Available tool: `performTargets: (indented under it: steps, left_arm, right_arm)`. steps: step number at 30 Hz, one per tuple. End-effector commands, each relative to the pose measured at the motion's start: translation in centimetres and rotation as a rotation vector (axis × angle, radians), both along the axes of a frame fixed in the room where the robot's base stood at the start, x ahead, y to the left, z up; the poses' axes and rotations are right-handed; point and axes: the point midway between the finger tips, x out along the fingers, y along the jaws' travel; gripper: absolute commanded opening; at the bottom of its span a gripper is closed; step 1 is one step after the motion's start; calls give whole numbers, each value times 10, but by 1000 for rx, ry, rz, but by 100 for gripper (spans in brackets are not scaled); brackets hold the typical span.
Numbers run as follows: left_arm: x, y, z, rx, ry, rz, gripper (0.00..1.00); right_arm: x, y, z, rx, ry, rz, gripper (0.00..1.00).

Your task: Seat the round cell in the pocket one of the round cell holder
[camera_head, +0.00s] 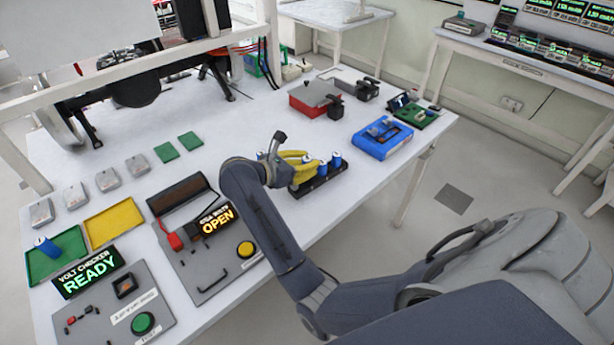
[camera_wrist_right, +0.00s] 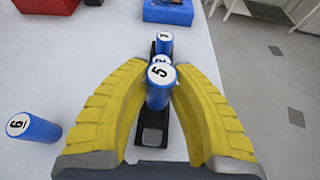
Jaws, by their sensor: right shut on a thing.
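My right gripper (camera_head: 296,166) has yellow fingers shut on a blue round cell marked 5 (camera_wrist_right: 160,83). It holds this cell upright over or at the black round cell holder (camera_head: 318,186); whether the cell's bottom is in a pocket is hidden. The holder (camera_wrist_right: 150,155) shows a grey, empty pocket at its near end in the wrist view. Beyond cell 5, a cell marked 2 (camera_wrist_right: 161,59) and another cell (camera_wrist_right: 164,43) stand in the holder. A cell marked 6 (camera_wrist_right: 33,127) is on the table outside the holder. My left gripper is not in view.
A blue tray (camera_head: 383,138) and a red box (camera_head: 316,98) stand beyond the holder. A green tray (camera_head: 56,256) with a blue cell (camera_head: 44,245), a yellow tray (camera_head: 113,224), the READY checker (camera_head: 91,272) and the OPEN station (camera_head: 212,222) are left.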

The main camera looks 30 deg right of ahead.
Motion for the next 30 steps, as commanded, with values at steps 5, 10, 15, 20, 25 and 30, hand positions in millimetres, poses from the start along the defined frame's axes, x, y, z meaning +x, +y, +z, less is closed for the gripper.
performTargets:
  steps: [5, 10, 15, 20, 25, 30]
  left_arm:
    - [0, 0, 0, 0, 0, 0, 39]
    - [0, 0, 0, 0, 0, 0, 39]
    - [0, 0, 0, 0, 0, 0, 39]
    - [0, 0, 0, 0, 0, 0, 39]
    - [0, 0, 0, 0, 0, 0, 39]
    - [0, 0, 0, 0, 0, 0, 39]
  right_arm:
    - [1, 0, -11, -2, 0, 2, 0]
    - [0, 0, -29, -2, 3, 2, 0]
    - [0, 0, -46, -2, 1, 2, 0]
    - [1, 0, -46, -1, -1, 2, 0]
    - [0, 0, -47, 0, -1, 2, 0]
    - [0, 0, -50, 1, 1, 1, 31]
